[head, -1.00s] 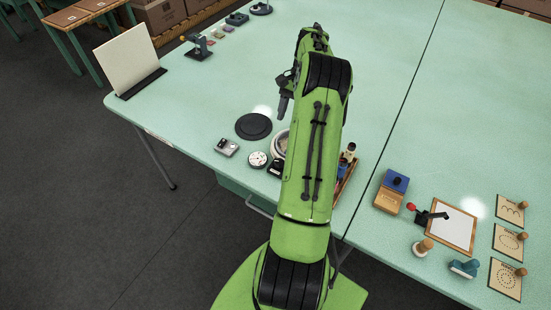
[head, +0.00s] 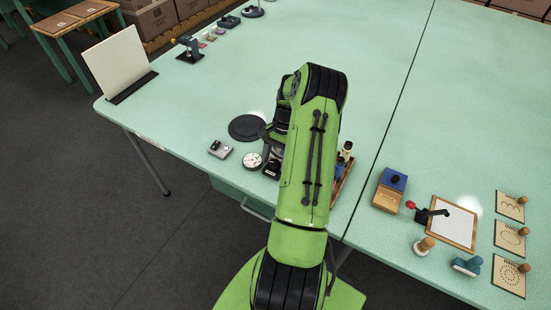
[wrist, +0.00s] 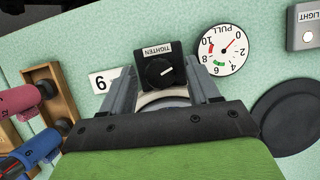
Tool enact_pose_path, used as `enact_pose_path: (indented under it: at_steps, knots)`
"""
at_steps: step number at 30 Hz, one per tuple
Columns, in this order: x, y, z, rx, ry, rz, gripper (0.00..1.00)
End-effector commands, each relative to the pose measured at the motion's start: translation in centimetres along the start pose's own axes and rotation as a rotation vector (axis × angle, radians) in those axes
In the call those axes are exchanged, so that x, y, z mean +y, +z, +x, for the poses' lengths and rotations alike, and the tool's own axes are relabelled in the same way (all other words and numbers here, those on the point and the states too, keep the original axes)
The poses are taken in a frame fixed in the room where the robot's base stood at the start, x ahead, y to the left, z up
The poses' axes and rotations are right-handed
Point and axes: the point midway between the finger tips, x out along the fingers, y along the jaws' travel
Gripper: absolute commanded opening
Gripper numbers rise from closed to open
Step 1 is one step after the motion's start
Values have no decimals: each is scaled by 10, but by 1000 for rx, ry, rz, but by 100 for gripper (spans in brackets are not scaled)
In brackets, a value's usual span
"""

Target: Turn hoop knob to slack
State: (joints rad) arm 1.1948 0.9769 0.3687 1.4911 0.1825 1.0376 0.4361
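The hoop knob (wrist: 160,71) is a black round knob with a white pointer line, on a black block whose label reads TIGHTEN, upside down in the wrist view. The pointer points right and slightly up there. My gripper (wrist: 164,78) is open, with one grey finger on each side of the knob and a gap between; contact is not visible. A pale rim, perhaps the hoop (wrist: 163,97), shows just below the knob, mostly hidden by my gripper. In the head view the knob's block (head: 271,170) shows beside my arm, which hides most of the gripper.
A PULL dial (wrist: 222,48) and a LIGHT box (wrist: 304,25) stand close by, with a black disc (wrist: 290,112). The table's far middle is clear.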

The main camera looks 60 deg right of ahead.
Motion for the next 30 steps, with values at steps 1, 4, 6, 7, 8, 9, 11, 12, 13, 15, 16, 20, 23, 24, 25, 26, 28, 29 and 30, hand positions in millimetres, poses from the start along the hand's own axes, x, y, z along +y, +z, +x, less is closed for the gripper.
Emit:
enact_pose_path:
  at_steps: [1,4,6,7,8,9,11,12,13,15,16,20,23,24,25,26,28,29,30]
  knots:
    - [0,0,0,0,0,0,55]
    - [0,0,0,0,0,0,39]
    - [0,0,0,0,0,0,29]
    - [0,0,0,0,0,0,24]
    - [0,0,0,0,0,0,20]
    - [0,0,0,0,0,0,13]
    - [0,0,-1,0,0,0,5]
    - [0,0,-1,0,1,-2,5]
    - [0,0,-1,1,5,-11,5]
    - [-1,0,-1,2,28,-64,5]
    - [-2,0,-1,2,42,-96,5]
    - [-2,0,-1,3,92,-219,5]
    - [-2,0,-1,1,105,-251,5]
    - [-2,0,-1,1,104,-252,5]
    - [-2,0,-1,1,104,-252,5]
    - [-2,0,-1,0,104,-251,5]
    - [-2,0,-1,0,103,-251,5]
    - [-2,0,-1,0,103,-251,5]
    - [-2,0,-1,0,103,-251,38]
